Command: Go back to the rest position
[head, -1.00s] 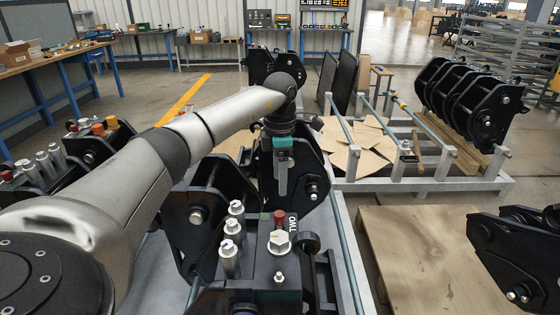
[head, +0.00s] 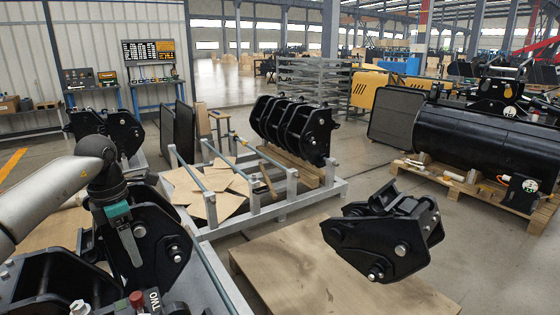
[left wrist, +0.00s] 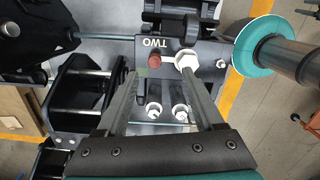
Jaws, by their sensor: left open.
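My left gripper (head: 132,246) hangs pointing down at the left of the head view, over a black quick coupler with a block marked TWO (head: 152,300). In the left wrist view my left gripper's two fingers (left wrist: 160,85) stand apart, with nothing held between them. I cannot tell the gap between fingertips and block. My right gripper is not in view.
A black coupler (head: 385,240) sits on a wooden board (head: 300,265) at the front right. A grey rack frame (head: 275,210) with cardboard sheets stands behind, beside a row of black couplers (head: 292,128). A black cylinder (head: 470,140) lies on a pallet at right. Floor between them is clear.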

